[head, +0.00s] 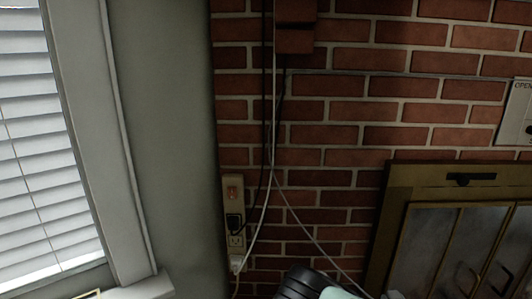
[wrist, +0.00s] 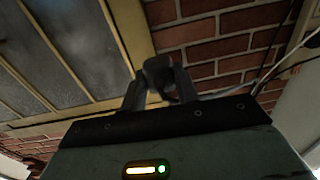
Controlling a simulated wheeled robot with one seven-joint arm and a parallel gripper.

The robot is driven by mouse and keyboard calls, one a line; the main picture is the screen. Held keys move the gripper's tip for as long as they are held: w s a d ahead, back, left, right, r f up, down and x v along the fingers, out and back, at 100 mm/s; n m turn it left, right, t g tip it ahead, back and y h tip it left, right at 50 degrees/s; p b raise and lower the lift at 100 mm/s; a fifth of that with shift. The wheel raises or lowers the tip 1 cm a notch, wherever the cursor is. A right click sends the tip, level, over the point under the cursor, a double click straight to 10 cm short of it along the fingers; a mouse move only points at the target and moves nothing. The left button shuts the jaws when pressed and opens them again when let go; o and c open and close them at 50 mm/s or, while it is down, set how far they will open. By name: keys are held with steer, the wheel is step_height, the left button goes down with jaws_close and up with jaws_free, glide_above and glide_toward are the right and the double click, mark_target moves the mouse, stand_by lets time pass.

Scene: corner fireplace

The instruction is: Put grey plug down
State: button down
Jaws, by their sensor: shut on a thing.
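In the wrist view my gripper (wrist: 160,88) is shut on a dark grey rounded piece, the grey plug (wrist: 158,66). The plug sits between the two fingertips, with brick wall and the fireplace front behind it. Its prongs cannot be made out. The plug and the fingertips do not show in the head view.
In the head view a power strip (head: 239,241) hangs on the brick wall (head: 335,157), with a black plug (head: 233,221) and a white plug (head: 237,264) in it. Cords (head: 270,150) run above it. A brass-framed fireplace (head: 395,215) is at right, a blinded window (head: 35,160) at left.

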steer(key=s+r+p, duration=0.2)
steer(key=r+p, duration=0.1)
steer(key=s+r+p, duration=0.1)
steer(key=r, duration=0.1)
steer(key=shift+p, duration=0.35)
steer(key=shift+f, duration=0.1)
steer(key=shift+w+r, duration=0.1)
steer(key=shift+r, duration=0.1)
steer(key=shift+d+f, duration=0.1)
steer(key=shift+d, duration=0.05)
steer(key=shift+a, duration=0.2)
stand_by(1.0)
steer(key=shift+d, duration=0.1)
